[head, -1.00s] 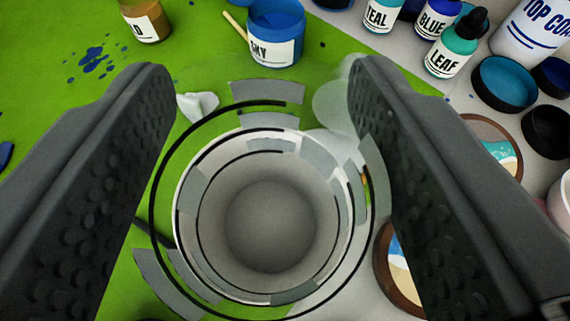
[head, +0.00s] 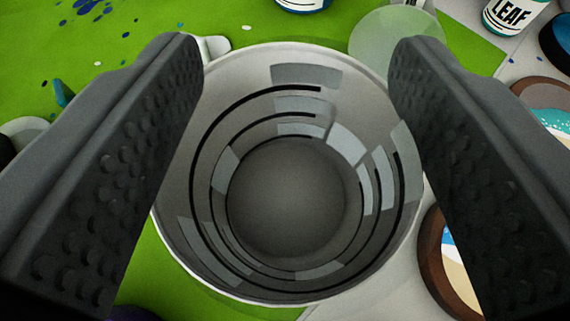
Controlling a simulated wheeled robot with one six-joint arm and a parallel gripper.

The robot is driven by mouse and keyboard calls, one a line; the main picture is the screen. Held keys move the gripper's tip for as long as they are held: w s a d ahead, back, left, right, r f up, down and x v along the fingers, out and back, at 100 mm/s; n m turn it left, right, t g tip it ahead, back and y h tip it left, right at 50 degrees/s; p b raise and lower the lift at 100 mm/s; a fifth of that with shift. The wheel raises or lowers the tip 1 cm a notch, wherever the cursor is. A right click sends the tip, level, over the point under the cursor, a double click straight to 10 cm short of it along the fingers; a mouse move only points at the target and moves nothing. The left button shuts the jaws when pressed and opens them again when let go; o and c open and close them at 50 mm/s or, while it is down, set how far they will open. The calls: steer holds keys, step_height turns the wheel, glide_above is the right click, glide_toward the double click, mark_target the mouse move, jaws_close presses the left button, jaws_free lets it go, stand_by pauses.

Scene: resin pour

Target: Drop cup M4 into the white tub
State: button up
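A pale cup (head: 290,205) with black rings and grey printed patches on its wall is seen from above, looking into its grey inside; no M4 label is readable. It stands between the two fingers of my gripper (head: 297,50). My gripper is open, with one finger at each side of the cup, and the fingers hide parts of its rim. I cannot tell whether either finger touches the cup. I cannot make out the white tub in this view.
A green mat (head: 335,22) with blue splatters lies below, and a pale surface is at the right. A translucent round piece (head: 392,35) lies behind the cup. A wood-rimmed coaster (head: 437,265) is at the lower right. The LEAF bottle (head: 512,12) is at the top right.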

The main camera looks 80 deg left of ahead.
steer(key=o, duration=0.4)
steer(key=v, duration=1.7)
steer(key=shift+d, duration=0.2)
steer(key=shift+r, duration=0.1)
